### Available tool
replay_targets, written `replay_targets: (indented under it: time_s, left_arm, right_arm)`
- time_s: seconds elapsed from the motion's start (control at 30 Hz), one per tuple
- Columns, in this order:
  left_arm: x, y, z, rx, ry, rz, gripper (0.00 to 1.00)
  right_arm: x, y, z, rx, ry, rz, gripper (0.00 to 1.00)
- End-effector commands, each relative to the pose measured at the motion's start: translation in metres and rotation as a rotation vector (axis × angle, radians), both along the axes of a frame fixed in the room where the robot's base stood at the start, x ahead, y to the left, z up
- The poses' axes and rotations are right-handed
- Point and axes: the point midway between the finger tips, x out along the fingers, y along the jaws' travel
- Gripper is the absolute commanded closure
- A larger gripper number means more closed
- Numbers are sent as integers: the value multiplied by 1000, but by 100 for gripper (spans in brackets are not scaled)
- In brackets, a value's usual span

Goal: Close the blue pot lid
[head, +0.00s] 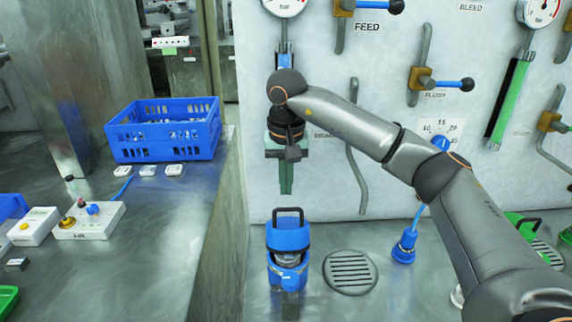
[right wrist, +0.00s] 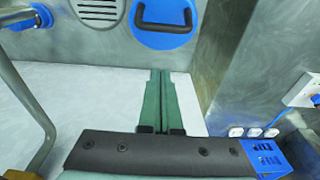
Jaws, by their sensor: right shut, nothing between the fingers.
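The blue pot (head: 287,278) stands on the metal surface in the lower middle of the head view. Its blue lid (head: 288,238), with a black loop handle (head: 288,211), appears tilted up at the back; a grey opening shows below it. In the right wrist view, the lid (right wrist: 165,37) and handle (right wrist: 165,22) are at the top, beyond my fingertips. My right gripper (head: 286,190) has green fingers pointing down, shut and empty, above the handle and apart from it in the head view. The fingers also show in the right wrist view (right wrist: 160,73). My left gripper is out of view.
A round floor grate (head: 350,272) lies right of the pot, with a blue plug (head: 404,247) beyond it. A wall panel with valves stands behind. A metal counter (head: 160,230) on the left carries a blue crate (head: 165,142) and a switch box (head: 90,220).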

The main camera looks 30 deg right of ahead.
Motion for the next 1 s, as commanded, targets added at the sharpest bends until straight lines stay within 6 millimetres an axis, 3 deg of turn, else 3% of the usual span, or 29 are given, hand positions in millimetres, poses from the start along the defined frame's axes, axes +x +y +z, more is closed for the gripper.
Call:
replay_targets:
  time_s: [0.07,0.13,0.43,1.0]
  left_arm:
    - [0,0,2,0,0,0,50]
    - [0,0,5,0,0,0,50]
    - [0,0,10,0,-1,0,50]
    - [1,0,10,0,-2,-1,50]
  right_arm:
    - [0,-1,-17,-1,5,2,100]
    - [-9,5,-8,-1,-2,4,100]
    - [-30,18,-4,-1,1,1,100]
    - [-26,20,-4,-4,-10,0,100]
